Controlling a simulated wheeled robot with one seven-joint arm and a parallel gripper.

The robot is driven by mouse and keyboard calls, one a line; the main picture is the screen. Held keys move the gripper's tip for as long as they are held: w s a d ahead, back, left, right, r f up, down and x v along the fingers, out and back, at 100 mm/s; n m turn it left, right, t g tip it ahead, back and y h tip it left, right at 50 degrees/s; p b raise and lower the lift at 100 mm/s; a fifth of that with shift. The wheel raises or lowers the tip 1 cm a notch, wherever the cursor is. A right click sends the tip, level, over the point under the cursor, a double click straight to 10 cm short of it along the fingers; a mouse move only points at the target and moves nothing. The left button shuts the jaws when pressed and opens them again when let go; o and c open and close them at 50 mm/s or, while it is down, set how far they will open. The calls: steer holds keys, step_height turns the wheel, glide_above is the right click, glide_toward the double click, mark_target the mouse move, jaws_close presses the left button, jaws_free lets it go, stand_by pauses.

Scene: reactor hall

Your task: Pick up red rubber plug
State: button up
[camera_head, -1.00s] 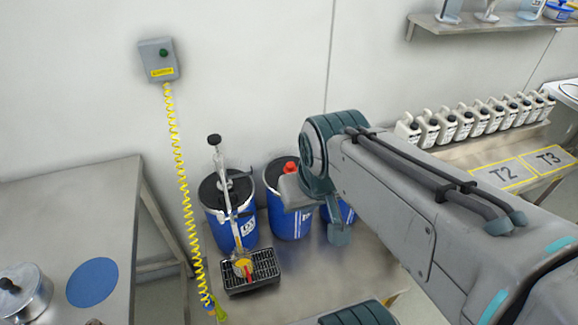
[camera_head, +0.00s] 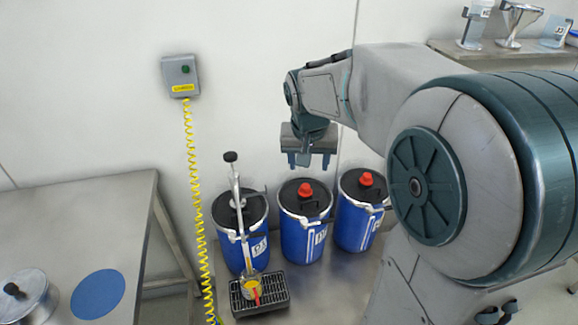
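Two red rubber plugs show. One red plug (camera_head: 305,190) sits on the black lid of the middle blue drum (camera_head: 303,240), and another red plug (camera_head: 365,179) sits on the lid of the right blue drum (camera_head: 355,225). My gripper (camera_head: 309,165) hangs pointing down above the middle drum's plug in the picture. Its two fingers are apart, with nothing seen between them. The exact height above the plug cannot be told.
The left blue drum (camera_head: 242,228) carries a tall metal hand pump (camera_head: 238,195). A yellow cup (camera_head: 252,288) stands on a black drip tray (camera_head: 275,303). A yellow coiled cord (camera_head: 196,200) hangs from a grey wall box (camera_head: 181,76). A steel table (camera_head: 110,210) stands at left.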

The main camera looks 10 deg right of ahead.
steer(key=w+d+f+m+b, duration=0.1)
steer(key=w+f, duration=0.3)
steer(key=w, duration=0.2)
steer(key=w+d+f+m, duration=0.1)
steer(key=w+f, duration=0.2)
steer(key=w, duration=0.4)
steer(key=m+g+b, duration=0.1)
steer(key=m+b, duration=0.1)
steer(key=m, duration=0.1)
glide_toward(305, 186)
steer(key=f+p, duration=0.1)
steer(key=w+f+p, duration=0.1)
steer(key=f, duration=0.1)
steer(key=shift+d+h, duration=0.15)
steer(key=shift+h, duration=0.25)
steer(key=shift+s+p+x, duration=0.2)
steer(key=shift+p+x, duration=0.8)
steer(key=shift+x, duration=1.95)
steer(key=c, duration=1)
